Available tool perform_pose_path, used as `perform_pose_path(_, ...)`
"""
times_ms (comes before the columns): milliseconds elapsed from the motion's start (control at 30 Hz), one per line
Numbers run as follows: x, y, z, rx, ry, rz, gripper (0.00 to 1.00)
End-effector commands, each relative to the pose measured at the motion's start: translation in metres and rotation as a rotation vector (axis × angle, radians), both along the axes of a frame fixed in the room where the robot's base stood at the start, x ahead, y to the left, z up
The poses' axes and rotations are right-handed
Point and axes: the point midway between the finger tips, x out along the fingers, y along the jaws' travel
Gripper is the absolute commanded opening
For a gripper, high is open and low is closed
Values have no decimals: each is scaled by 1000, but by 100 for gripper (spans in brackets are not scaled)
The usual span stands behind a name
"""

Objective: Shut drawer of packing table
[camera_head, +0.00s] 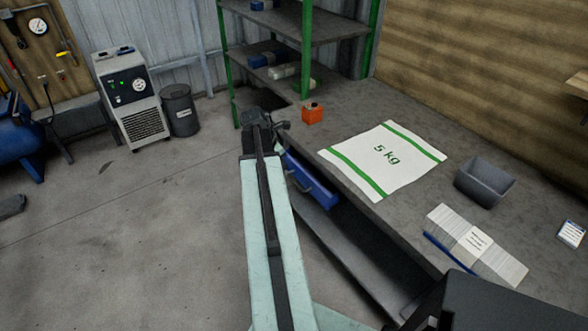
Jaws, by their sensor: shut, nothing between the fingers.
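The packing table (345,112) has a grey top and runs along the right side. Its blue drawer (314,189) shows under the table's near-left edge, with a handle on its front. How far the drawer stands out is hard to tell, because my arm covers part of it. My gripper (266,120) is at the far end of my pale green arm, dark and small in the picture. It is shut and empty, beyond the drawer and near the table's far-left corner. I see no clear contact between gripper and drawer.
On the table lie a 5 kg sack (385,158), an orange block (312,113), a grey bin (485,181) and a paper stack (475,246). Green-framed shelving (307,50) stands behind. A white machine (132,100) and dark bin (180,110) stand back left.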

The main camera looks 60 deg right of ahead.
Motion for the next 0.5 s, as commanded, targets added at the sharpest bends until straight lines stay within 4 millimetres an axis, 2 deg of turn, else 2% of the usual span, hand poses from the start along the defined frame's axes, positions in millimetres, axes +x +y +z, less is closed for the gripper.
perform_pose_path(33,-1,-2,-11,0,0,-1,0)
perform_pose_path(400,-14,-28,-89,-2,-2,-1,0)
perform_pose_path(467,-16,-32,-100,-1,-1,-1,0)
perform_pose_path(500,-19,-37,-99,-2,-1,-2,0)
